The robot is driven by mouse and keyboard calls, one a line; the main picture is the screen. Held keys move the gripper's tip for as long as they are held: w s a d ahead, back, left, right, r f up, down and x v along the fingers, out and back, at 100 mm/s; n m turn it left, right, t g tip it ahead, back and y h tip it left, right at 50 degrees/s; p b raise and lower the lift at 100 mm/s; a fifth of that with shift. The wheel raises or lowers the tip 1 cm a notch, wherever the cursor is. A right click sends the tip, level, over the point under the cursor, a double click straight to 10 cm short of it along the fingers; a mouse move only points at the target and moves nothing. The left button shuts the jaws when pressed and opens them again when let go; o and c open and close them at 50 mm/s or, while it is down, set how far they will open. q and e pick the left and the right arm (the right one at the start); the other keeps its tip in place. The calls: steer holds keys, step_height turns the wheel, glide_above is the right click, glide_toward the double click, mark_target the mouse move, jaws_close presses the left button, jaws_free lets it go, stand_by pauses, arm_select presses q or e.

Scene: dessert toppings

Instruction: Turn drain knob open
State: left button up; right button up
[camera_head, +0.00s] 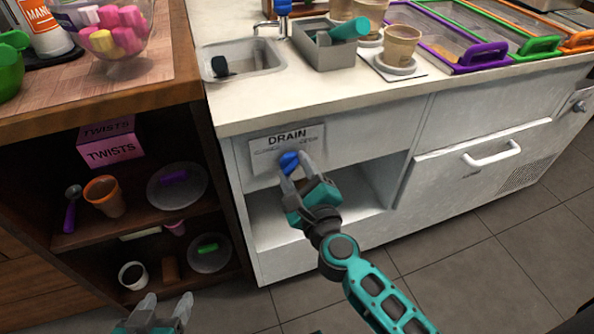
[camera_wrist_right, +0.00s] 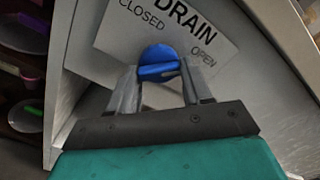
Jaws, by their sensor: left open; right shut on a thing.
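The blue drain knob (camera_head: 289,162) is on the cabinet front below the sink, over the white DRAIN label plate (camera_head: 312,136). In the right wrist view the knob (camera_wrist_right: 159,62) sits between the words CLOSED and OPEN on the plate (camera_wrist_right: 212,45). My right gripper (camera_head: 294,172) is shut on the knob, with one finger on each side of it in the right wrist view (camera_wrist_right: 160,80). My left gripper (camera_head: 168,308) is open and empty at the bottom left, low in front of the shelves and far from the knob.
The sink (camera_head: 242,60) holds a dark object. A grey bin (camera_head: 330,50) and a cup (camera_head: 401,45) stand on the counter. An open white shelf space (camera_head: 300,220) lies below the knob. Brown shelves with bowls and cups are on the left. The floor (camera_head: 480,270) at right is clear.

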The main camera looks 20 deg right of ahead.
steer(key=o, duration=1.1)
steer(key=shift+c, duration=0.2)
steer(key=shift+s, duration=0.1)
steer(key=s, duration=0.7)
steer(key=shift+s+b, duration=0.15)
steer(key=shift+b, duration=0.2)
steer(key=shift+d, duration=0.1)
